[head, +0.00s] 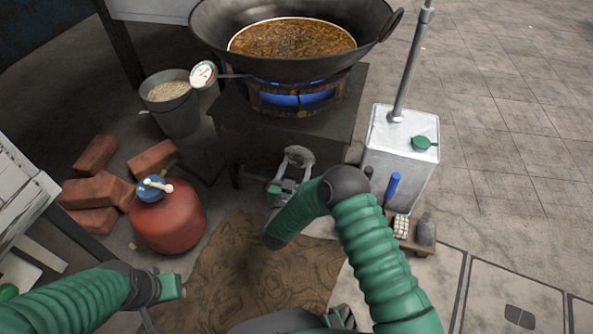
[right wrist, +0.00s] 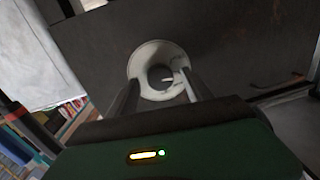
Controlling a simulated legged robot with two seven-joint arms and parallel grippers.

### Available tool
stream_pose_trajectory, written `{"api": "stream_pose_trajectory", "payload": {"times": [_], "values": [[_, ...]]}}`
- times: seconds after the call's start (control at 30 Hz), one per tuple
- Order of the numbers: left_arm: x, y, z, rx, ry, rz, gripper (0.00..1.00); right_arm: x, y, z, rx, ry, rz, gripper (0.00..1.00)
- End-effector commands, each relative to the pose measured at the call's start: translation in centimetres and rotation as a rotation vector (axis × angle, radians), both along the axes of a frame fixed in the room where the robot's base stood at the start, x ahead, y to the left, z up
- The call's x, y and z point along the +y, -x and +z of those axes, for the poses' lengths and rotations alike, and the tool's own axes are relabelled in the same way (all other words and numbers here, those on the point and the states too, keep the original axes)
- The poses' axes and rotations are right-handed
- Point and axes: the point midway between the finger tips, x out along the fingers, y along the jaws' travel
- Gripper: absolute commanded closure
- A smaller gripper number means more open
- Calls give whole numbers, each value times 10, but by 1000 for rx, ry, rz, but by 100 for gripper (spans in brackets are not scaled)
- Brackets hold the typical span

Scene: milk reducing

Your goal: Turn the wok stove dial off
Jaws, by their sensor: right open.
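The wok stove (head: 350,105) is a dark block with a blue flame burning under the large wok (head: 290,65). Its dial (right wrist: 160,70) shows in the right wrist view as a pale round plate with a dark knob in the middle, on the dark stove front. In the head view the pale plate (head: 297,155) is partly hidden by my right gripper (head: 290,175). My right gripper is open, with one finger on each side of the knob; I cannot tell whether they touch it. My left gripper (head: 172,288) is low at the left, away from the stove.
A red gas canister (head: 168,215) and bricks (head: 95,155) stand to the left. A bucket (head: 172,110) and a thermometer (head: 203,75) are left of the wok. A metal can (head: 400,150) stands right of the stove. A brown mat (head: 235,270) lies in front.

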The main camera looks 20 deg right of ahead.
Motion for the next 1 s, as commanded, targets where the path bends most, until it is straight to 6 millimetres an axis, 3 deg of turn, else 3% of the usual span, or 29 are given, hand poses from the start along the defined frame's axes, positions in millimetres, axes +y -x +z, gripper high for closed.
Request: {"api": "stream_pose_trajectory", "payload": {"times": [0.13, 0.6, 1.0], "values": [[0, 0, 1, 0, 0, 0, 64, 0, 0, 1, 0, 0, 0, 41], [0, 0, 1, 0, 0, 0, 64, 0, 1, 0, 1, -1, -1, 100], [0, 0, 8, 0, 0, 0, 64, 0, 1, 1, -36, -58, -1, 100]]}}
